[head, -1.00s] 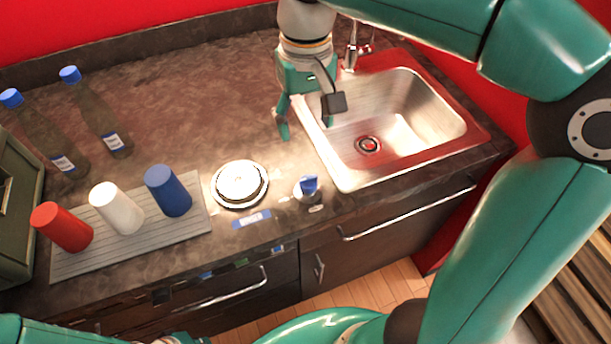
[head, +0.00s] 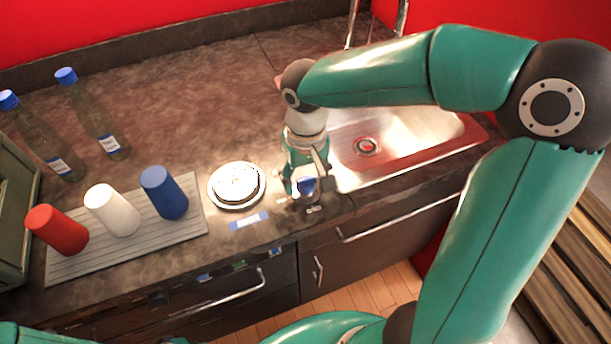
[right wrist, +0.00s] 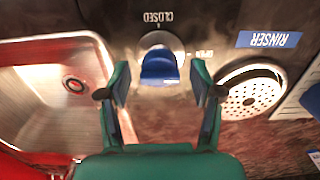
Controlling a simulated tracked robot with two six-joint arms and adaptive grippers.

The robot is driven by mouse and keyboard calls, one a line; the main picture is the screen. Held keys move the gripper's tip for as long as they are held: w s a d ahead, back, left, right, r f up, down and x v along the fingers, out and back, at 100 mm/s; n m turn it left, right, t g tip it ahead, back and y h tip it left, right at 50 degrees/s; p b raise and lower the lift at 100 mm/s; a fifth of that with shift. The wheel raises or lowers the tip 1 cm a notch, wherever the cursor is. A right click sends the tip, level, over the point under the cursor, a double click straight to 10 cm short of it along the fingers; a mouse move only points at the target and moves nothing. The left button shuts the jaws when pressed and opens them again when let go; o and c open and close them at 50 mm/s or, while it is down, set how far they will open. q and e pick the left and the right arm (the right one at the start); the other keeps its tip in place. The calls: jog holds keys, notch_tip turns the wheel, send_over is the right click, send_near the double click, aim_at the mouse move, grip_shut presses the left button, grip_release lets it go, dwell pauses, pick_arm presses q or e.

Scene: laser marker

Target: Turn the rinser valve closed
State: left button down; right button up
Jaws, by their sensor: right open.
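The rinser valve has a blue handle (right wrist: 158,66) on a round silver base, at the counter's front edge. In the head view the blue handle (head: 306,184) is partly hidden by my right gripper (head: 304,192). In the right wrist view my right gripper (right wrist: 160,85) is open, with one finger on each side of the handle and no clear contact. The round rinser (head: 238,186) is left of the valve, with a blue "RINSER" label (right wrist: 269,39). My left gripper does not show.
The steel sink (head: 400,135) is right of the valve. Red, white and blue cups (head: 164,193) stand on a grey ribbed mat (head: 125,245) at the left. The counter behind the rinser is clear.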

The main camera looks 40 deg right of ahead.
jog(key=shift+f, duration=0.1)
jog(key=c, duration=1.1)
jog(key=shift+c, duration=0.2)
jog(key=shift+n, duration=0.3)
jog(key=n, duration=0.8)
jog(key=shift+n, duration=0.4)
jog(key=n+p, duration=0.1)
jog(key=n, duration=0.3)
jog(key=shift+n, duration=0.3)
jog(key=shift+n+p, duration=0.45)
jog(key=shift+n, duration=1.55)
